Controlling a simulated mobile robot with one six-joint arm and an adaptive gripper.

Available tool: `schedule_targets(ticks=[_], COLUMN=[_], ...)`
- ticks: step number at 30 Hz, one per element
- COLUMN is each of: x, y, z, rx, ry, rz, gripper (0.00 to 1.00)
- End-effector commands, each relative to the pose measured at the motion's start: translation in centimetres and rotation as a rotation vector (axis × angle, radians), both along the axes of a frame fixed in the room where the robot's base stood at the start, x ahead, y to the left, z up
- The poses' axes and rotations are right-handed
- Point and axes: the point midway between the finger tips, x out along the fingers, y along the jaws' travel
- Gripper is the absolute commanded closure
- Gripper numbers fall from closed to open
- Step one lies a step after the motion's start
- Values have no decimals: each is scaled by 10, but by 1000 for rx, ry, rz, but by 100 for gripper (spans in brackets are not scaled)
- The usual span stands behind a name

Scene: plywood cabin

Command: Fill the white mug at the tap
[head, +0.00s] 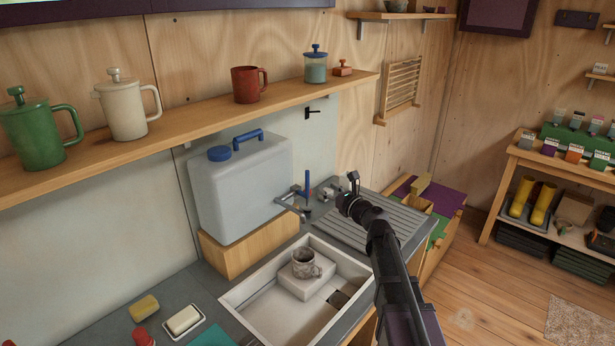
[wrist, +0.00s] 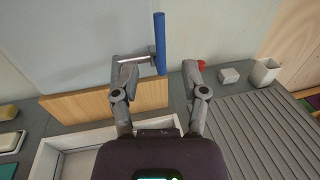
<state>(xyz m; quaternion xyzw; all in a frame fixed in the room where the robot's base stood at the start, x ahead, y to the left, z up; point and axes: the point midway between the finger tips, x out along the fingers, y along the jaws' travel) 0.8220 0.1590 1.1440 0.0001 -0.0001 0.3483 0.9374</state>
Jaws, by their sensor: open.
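A pale grey-white mug (head: 304,263) stands upright on a white block (head: 318,284) in the sink (head: 262,297). The tap (head: 290,203) sticks out from the water container (head: 240,185), above the mug in the head view; I cannot tell if they line up exactly. No water shows. The tap's blue lever (head: 307,183) points up. My gripper (head: 347,192) is open and empty, to the right of the lever in the head view. In the wrist view the lever (wrist: 160,43) appears between my open fingers (wrist: 160,72), beyond them; contact is not visible. The mug is hidden there.
The container stands on a wooden block (head: 250,242) behind the sink. A ribbed draining board (head: 395,222) lies to the right. A soap dish (head: 185,323) is on the left counter. A shelf (head: 200,118) with jugs and a red mug (head: 248,84) runs above.

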Motion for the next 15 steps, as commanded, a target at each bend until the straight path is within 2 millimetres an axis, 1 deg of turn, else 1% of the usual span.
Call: schedule_targets(ticks=[1,15], x=[8,62], y=[5,52], z=[0,0], rx=[0,-1], ry=[0,-1], rz=[1,1], gripper=[43,43])
